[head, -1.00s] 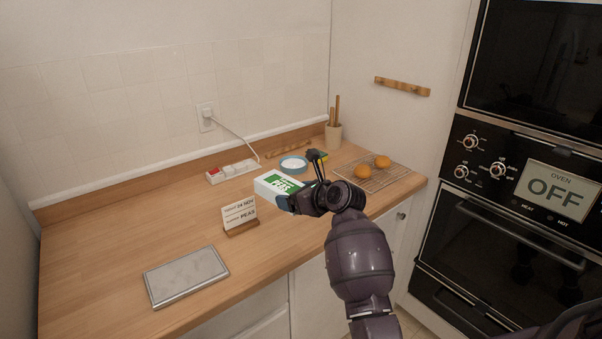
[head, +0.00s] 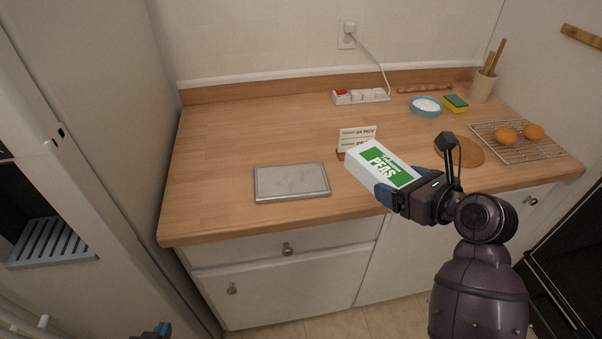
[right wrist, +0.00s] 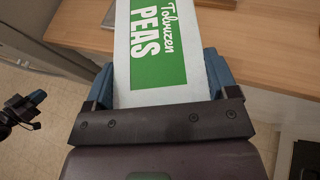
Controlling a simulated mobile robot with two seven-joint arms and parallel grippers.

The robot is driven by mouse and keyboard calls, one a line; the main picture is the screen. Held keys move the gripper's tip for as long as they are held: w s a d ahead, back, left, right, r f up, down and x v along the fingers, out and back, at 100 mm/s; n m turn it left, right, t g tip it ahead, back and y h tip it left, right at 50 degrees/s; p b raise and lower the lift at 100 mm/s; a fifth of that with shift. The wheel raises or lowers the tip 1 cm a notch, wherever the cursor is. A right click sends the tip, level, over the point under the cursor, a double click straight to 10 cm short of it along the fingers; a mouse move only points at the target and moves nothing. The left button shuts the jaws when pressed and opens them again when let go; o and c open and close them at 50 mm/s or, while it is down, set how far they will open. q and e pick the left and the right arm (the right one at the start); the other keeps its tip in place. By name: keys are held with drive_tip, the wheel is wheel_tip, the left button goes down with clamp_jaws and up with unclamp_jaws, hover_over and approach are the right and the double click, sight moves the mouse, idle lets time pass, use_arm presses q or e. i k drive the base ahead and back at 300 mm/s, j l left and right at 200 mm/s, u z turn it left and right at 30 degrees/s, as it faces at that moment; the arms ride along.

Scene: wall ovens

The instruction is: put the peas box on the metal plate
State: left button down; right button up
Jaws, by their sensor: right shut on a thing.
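The peas box (head: 377,165), white with a green label, is held by my right gripper (head: 396,190) over the counter's front part. It also shows in the right wrist view (right wrist: 158,45), between the two blue fingers of my right gripper (right wrist: 160,78). The metal plate (head: 291,182), a flat grey slab, lies on the counter left of the box, apart from it.
A small card sign (head: 356,138) stands behind the box, partly hidden. A round wooden board (head: 468,153), a wire rack (head: 520,152) with two orange fruits, a blue bowl (head: 426,107) and a sponge (head: 455,103) are to the right. The counter (head: 215,150) is clear around the plate.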

sight(291, 179)
drive_tip(key=i+l, duration=0.2)
drive_tip(key=l, duration=0.15)
drive_tip(key=i+l, duration=0.2)
drive_tip(key=l, duration=0.15)
drive_tip(key=i+l+u, duration=0.1)
drive_tip(key=l+u, duration=0.15)
drive_tip(key=i+l+u, duration=0.1)
drive_tip(key=l+u, duration=0.15)
drive_tip(key=u, duration=0.9)
